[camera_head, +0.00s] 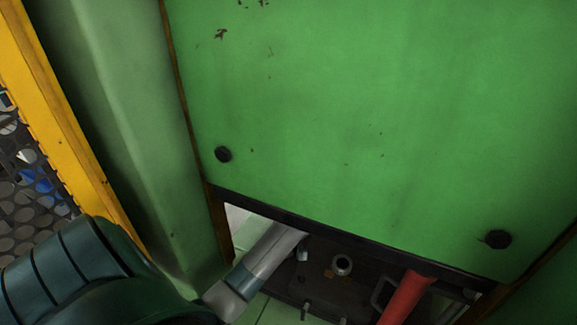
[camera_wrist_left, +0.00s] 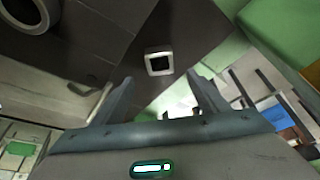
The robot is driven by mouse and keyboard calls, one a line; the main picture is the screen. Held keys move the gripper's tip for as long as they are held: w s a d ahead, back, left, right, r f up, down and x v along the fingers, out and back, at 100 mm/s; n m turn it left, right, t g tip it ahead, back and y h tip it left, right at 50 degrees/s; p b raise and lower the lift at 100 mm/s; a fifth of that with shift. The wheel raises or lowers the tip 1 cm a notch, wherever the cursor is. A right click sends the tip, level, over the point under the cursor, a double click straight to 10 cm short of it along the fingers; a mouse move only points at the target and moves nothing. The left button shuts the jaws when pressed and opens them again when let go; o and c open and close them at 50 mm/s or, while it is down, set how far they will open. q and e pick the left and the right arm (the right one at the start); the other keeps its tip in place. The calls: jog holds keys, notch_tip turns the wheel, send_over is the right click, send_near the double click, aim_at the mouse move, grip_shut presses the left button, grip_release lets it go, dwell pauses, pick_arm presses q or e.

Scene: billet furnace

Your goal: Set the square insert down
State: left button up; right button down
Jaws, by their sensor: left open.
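The square insert (camera_wrist_left: 159,62) is a small pale square ring with a dark centre. In the left wrist view it lies on a dark surface, just beyond and between the fingertips of my left gripper (camera_wrist_left: 160,78). The two fingers are spread apart and a gap shows between them and the insert. In the head view my left arm reaches into the opening under a green panel, and the fingers are hidden there. I cannot clearly make out the insert in that view. My right gripper is in neither view.
The large green panel (camera_head: 350,120) hangs over the low opening, its dark lower edge close above my left arm. Inside are a round metal ring (camera_head: 342,264) and a red bar (camera_head: 405,298). A yellow frame (camera_head: 60,120) stands at the left.

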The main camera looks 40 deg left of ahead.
pick_arm(q)
jog(key=shift+v, duration=1.2)
